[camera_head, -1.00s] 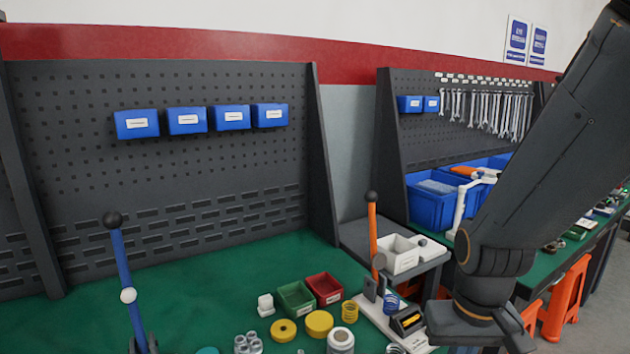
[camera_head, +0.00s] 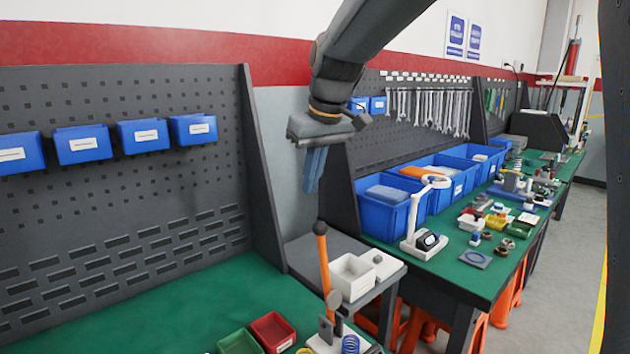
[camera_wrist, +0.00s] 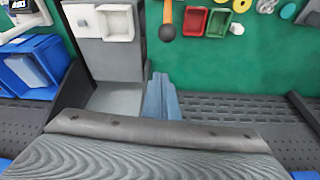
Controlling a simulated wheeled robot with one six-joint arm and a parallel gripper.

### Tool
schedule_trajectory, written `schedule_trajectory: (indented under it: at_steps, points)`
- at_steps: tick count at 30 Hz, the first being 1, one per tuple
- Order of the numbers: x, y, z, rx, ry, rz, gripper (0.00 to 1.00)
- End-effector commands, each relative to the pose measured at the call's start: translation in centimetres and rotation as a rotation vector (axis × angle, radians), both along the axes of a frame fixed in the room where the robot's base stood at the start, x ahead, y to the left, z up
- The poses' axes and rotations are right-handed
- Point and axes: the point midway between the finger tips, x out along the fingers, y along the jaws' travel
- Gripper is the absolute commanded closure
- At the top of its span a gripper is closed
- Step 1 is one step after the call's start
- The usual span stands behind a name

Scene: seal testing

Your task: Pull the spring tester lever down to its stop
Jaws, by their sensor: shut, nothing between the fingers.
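The spring tester lever (camera_head: 325,262) is an orange rod with a dark ball knob (camera_head: 320,228), standing nearly upright with a slight lean. Its base (camera_head: 330,342) and a blue spring (camera_head: 350,345) show only in part at the bottom of the head view. My gripper (camera_head: 311,188), with blue fingers, is shut and empty, pointing down. In the head view its tips appear just above the knob, apart from it. In the wrist view my fingers (camera_wrist: 161,80) show below the knob (camera_wrist: 167,33) and orange rod (camera_wrist: 168,12), with a gap between.
A white open box (camera_head: 352,276) sits on a grey stand right of the lever. Green (camera_head: 240,343) and red (camera_head: 272,332) bins lie to its left on the green bench. A dark pegboard panel (camera_head: 262,180) rises behind. Blue crates (camera_head: 390,212) stand farther right.

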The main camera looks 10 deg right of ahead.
Motion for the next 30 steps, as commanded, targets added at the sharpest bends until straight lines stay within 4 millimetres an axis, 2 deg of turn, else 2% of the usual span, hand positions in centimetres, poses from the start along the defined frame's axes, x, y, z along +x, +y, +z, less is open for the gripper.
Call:
schedule_trajectory:
  at_steps: [12, 21, 30]
  points:
    - [2.0, 1.2, -7.2, 0.0, 0.005, 0.0, 1.0]
    - [-1.0, -0.6, -7.0, 0.0, 0.0, -0.004, 1.0]
    - [-1.4, -0.9, -7.1, 0.0, -0.001, -0.003, 1.0]
